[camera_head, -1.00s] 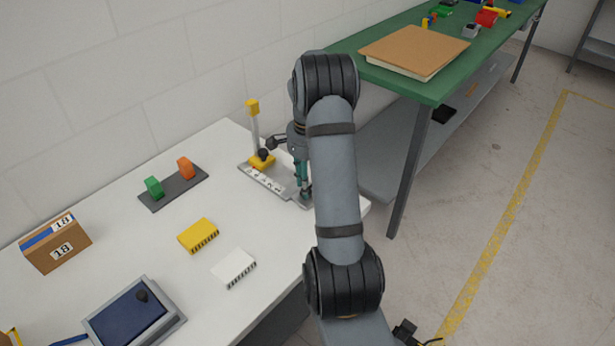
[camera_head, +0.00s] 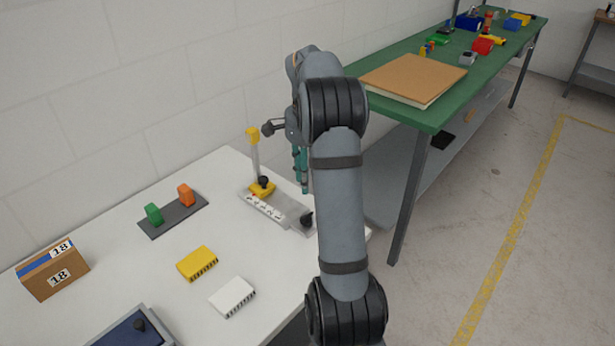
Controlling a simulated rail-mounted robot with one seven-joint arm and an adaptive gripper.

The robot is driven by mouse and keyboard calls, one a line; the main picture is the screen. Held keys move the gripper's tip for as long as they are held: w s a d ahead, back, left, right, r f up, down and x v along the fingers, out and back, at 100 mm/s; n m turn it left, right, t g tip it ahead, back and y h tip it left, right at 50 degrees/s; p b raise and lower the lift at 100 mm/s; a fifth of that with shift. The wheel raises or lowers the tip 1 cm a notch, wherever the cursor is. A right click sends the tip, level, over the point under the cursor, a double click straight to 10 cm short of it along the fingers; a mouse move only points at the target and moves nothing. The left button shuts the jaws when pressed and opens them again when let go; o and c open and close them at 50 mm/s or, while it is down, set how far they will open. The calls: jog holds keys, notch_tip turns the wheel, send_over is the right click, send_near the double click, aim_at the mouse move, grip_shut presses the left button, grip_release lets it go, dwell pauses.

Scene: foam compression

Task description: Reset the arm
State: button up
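My arm rises from the bottom of the picture and bends over at the top. My gripper (camera_head: 303,188) points down with teal fingers above the right part of a metal fixture. It is partly hidden by my arm, and I cannot see whether the fingers are apart. The fixture (camera_head: 293,216) lies on the white table, with a marked scale on its front. It carries a yellow block, an upright post with a yellow cap (camera_head: 253,134), and a dark knob (camera_head: 307,219) at its right end. The fingers appear clear of the fixture.
On the white table (camera_head: 150,275) are a grey strip with green and orange blocks (camera_head: 173,216), a yellow block (camera_head: 197,263), a white block (camera_head: 232,296), a carton (camera_head: 52,273) and a dark-screened device (camera_head: 130,330). A green bench (camera_head: 440,110) with a brown-topped slab stands right.

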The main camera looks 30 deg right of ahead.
notch_tip(320, 180, down, 12)
jog(key=shift+f, duration=0.1)
dwell(0.7)
